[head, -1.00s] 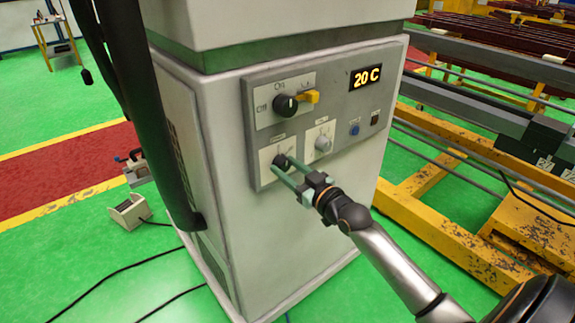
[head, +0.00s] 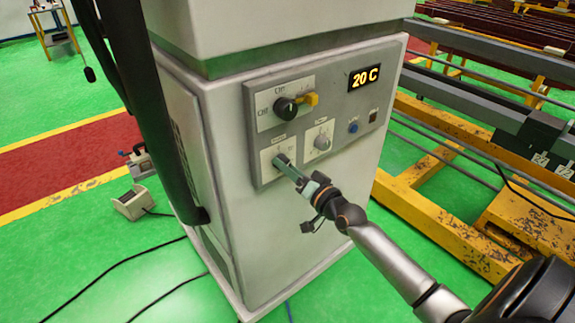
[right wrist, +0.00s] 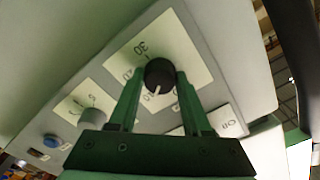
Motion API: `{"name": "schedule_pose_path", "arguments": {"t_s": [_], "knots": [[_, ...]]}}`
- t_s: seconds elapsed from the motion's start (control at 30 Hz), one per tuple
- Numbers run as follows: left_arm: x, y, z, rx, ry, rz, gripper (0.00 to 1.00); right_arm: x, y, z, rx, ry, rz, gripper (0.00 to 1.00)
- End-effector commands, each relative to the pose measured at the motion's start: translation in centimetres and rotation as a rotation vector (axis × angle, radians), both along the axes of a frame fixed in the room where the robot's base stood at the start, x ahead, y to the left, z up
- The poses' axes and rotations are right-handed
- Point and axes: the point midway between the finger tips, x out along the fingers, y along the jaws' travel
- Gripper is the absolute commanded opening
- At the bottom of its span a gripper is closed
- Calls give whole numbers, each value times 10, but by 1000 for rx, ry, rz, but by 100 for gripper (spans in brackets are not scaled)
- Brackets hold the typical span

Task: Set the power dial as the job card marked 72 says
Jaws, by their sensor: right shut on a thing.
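The control panel (head: 341,103) is on the front of a pale grey cabinet. My right gripper (head: 282,162) is at the panel's lower-left dial, fingers pointing at the panel. In the right wrist view, the round black knob (right wrist: 159,75) of this dial sits between the two green fingers, which are shut on its sides. A white mark on the knob points toward the bottom of that picture. A "30" shows on the dial's pale plate (right wrist: 181,47); other figures are partly hidden by the knob and fingers. My left gripper is out of view.
The display (head: 364,76) reads 20 C. Yellow frames (head: 440,222) stand at right; cables cross the floor.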

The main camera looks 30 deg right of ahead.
Motion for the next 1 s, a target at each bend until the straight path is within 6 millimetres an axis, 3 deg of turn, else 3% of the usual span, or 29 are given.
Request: {"name": "schedule_pose_path", "arguments": {"t_s": [0.77, 0.8, 1.0], "knots": [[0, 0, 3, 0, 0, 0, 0, 0, 0, 1, 100, 6, -1, 0], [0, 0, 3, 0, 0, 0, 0, 0, 0, 1, 100, 6, -1, 52], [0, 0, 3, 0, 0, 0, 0, 0, 0, 1, 99, 6, -1, 74]]}}
